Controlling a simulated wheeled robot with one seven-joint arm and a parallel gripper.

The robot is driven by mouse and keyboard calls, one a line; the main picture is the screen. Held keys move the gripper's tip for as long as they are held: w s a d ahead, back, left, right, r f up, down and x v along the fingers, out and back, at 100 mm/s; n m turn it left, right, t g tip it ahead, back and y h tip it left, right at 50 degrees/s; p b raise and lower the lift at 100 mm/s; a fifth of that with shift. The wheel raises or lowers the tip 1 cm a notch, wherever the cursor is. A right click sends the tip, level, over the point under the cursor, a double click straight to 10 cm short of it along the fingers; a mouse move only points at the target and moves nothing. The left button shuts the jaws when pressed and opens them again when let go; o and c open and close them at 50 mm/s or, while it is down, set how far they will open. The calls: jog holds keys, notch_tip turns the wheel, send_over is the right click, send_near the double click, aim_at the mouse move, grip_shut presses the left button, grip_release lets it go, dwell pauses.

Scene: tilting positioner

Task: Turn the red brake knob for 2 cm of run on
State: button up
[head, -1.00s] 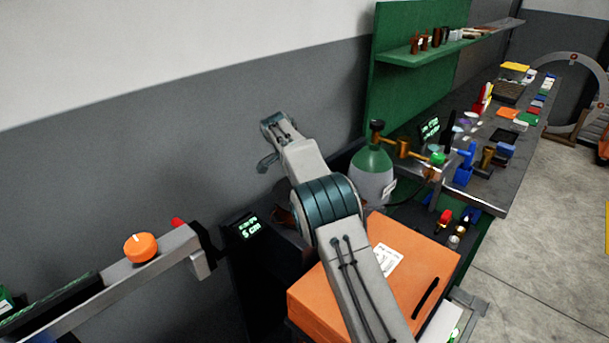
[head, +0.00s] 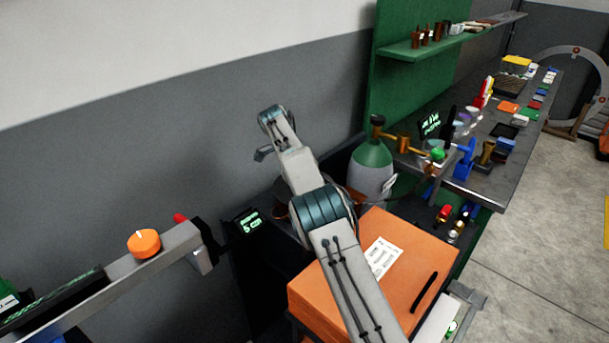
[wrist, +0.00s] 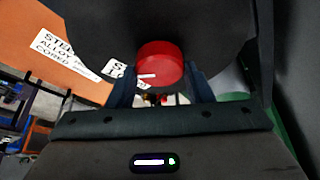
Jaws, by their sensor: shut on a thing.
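The red brake knob (wrist: 160,66) shows in the wrist view, round, with a white line on its face pointing left. My gripper (wrist: 160,88) has one dark blue finger on each side of it and is shut on it. In the head view my arm hides the gripper and this knob. A small black display (head: 247,222) with green characters stands left of my arm; its lower line looks like a 5, but the rest is too blurred to read.
An orange dial (head: 144,243) sits on a grey beam (head: 120,278) at the left. An orange box (head: 350,285) lies close beside my arm. A green-topped gas cylinder (head: 371,170) and a cluttered workbench (head: 488,185) stand to the right. Open floor (head: 545,255) lies at far right.

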jog(key=shift+f, duration=0.1)
jog(key=o, duration=1)
jog(key=shift+d, duration=0.1)
jog(key=shift+r, duration=0.5)
notch_tip(320, 180, up, 3)
jog(key=shift+s, duration=0.1)
jog(key=s+d+r+b, duration=0.2)
jog(key=d+r+b, duration=0.5)
jog(key=d, duration=0.4)
jog(key=shift+s+d+b, duration=0.15)
jog(key=shift+s+b, duration=0.25)
